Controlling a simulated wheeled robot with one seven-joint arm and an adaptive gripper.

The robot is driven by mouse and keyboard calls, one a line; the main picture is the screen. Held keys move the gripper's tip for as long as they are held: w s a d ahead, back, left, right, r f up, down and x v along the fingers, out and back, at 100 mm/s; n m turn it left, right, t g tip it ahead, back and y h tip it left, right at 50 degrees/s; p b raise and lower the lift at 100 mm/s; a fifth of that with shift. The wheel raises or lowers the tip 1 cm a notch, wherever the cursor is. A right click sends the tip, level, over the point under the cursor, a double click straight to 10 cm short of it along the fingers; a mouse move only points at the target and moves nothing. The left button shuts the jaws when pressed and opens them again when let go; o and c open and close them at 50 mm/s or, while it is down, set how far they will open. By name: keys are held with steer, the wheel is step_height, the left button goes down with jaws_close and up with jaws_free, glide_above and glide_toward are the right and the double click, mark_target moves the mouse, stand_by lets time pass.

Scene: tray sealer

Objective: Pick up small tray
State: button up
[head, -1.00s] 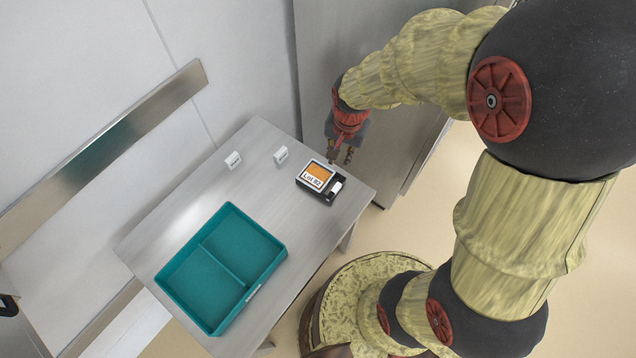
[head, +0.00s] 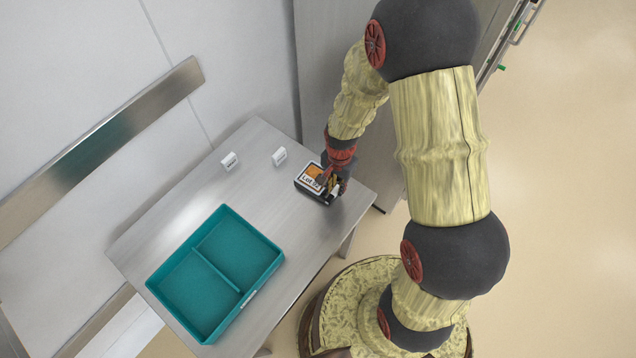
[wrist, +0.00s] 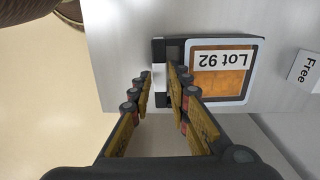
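The small tray (head: 309,178) is a dark tray with an orange top and a white "Lot 92" label. It lies on the metal table near its back right corner. It also shows in the wrist view (wrist: 232,88), with a narrow dark end part bearing a white piece. My gripper (head: 336,184) is at the tray's right end and partly covers it in the head view. In the wrist view, my gripper (wrist: 160,82) is open, its fingertips apart on either side of the narrow end part. I cannot tell whether the fingers touch it.
A teal two-compartment crate (head: 240,291) sits empty on the table's front left. The table (head: 200,205) is bare between crate and signs. A grey cabinet stands behind.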

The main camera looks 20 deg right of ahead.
steer(key=shift+f, duration=0.9)
steer(key=shift+r, duration=0.1)
steer(key=shift+c, duration=0.6)
jaws_close()
